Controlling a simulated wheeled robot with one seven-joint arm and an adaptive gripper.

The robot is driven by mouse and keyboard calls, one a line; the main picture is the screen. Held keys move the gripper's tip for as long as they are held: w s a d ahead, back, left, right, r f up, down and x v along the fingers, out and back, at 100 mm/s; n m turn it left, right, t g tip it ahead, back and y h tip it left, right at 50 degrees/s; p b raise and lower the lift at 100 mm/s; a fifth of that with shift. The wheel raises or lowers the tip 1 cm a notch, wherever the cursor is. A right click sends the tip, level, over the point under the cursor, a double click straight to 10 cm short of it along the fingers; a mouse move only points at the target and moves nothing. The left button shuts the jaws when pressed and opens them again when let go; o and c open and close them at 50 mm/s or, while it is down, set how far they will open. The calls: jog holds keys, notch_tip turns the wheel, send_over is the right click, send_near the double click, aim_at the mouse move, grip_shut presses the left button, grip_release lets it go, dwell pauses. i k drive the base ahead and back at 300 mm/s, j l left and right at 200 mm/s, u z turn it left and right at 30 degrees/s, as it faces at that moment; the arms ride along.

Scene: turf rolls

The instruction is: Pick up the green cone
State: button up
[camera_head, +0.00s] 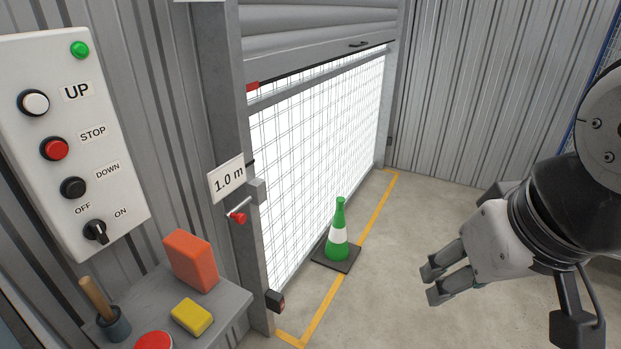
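The green cone (339,227) with a white band stands upright on its square black base on the concrete floor. It is just in front of the mesh gate, and its base overlaps the yellow floor line. My gripper (431,284) is at the right, apart from the cone and nearer to me. Its two fingers point left and show a small gap between them, with nothing held. No part of the cone is hidden by my arm.
A grey shelf (226,298) at lower left holds an orange block (189,261), a yellow block (191,316) and a red round button (153,342). A control panel (62,140) hangs above. The mesh gate (318,150) stands behind the cone. Floor between cone and gripper is clear.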

aim_at(335, 252)
jog(key=i+l, duration=0.5)
jog(key=i+l+z, duration=0.15)
jog(key=i+l, duration=0.3)
jog(key=i, duration=0.15)
jog(key=i+j+z, duration=0.1)
jog(key=i+j, duration=0.3)
jog(key=i, duration=0.15)
jog(key=i+j+z, duration=0.1)
jog(key=i+j, duration=0.3)
jog(key=i, duration=0.15)
jog(key=i+j, duration=0.15)
jog(key=j, duration=0.25)
jog(key=i+j, duration=0.1)
jog(key=j, duration=0.35)
